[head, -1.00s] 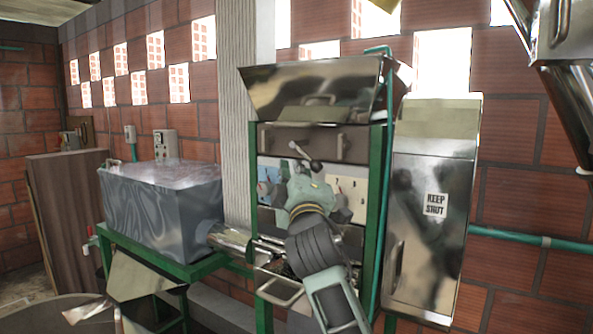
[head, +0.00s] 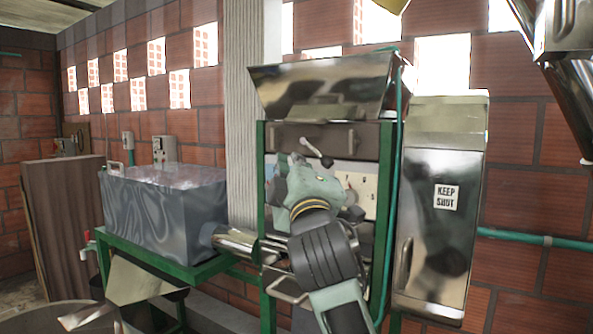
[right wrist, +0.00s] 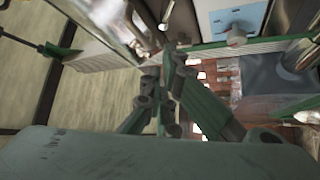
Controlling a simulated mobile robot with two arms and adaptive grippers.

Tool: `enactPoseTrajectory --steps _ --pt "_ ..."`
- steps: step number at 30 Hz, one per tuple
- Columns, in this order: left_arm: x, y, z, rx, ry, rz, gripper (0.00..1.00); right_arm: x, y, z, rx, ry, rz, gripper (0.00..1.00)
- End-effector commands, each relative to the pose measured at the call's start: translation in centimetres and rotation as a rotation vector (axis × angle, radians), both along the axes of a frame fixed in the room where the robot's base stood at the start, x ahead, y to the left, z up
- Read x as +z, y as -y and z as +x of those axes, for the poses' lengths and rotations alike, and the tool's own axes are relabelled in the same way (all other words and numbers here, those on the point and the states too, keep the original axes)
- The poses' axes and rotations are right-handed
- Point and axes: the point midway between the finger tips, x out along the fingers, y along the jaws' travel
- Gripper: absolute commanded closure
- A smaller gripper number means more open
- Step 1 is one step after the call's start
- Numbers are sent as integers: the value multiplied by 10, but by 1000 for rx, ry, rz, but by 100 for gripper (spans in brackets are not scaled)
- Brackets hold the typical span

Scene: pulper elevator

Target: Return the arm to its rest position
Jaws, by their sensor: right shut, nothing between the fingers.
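My right arm comes up from the bottom of the head view in front of the pulper machine (head: 325,85), which has a green frame and a metal hopper on top. My right gripper (head: 283,165) hangs in front of the machine's panel, seen from behind, so its fingertips are mostly hidden in the head view. In the right wrist view its fingers (right wrist: 172,88) are together with nothing between them. My left gripper is not in view.
A grey metal tank (head: 165,205) stands on a green stand at the left, joined to the machine by a metal pipe. A tall metal cabinet marked KEEP SHUT (head: 440,235) stands to the right. A metal chute (head: 570,85) hangs at the upper right.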

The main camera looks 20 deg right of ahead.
Motion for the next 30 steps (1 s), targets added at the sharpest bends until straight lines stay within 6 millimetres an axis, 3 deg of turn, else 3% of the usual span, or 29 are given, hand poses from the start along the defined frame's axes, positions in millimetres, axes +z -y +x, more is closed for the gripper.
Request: enactPoseTrajectory --steps 6,13,16,20,23,26,30 --pt "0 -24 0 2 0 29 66 0 0 0 -1 0 0 100" --pt "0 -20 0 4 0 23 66 -2 0 1 0 -4 2 100" --pt "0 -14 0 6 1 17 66 -22 0 4 10 -37 24 100" --pt "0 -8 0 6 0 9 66 -91 0 10 43 -148 110 100" --pt "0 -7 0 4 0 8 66 -167 0 7 67 -272 214 100" --pt "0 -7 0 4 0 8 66 -243 -1 -6 80 -402 326 100" --pt "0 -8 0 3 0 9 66 -344 -3 -42 75 -582 488 100"
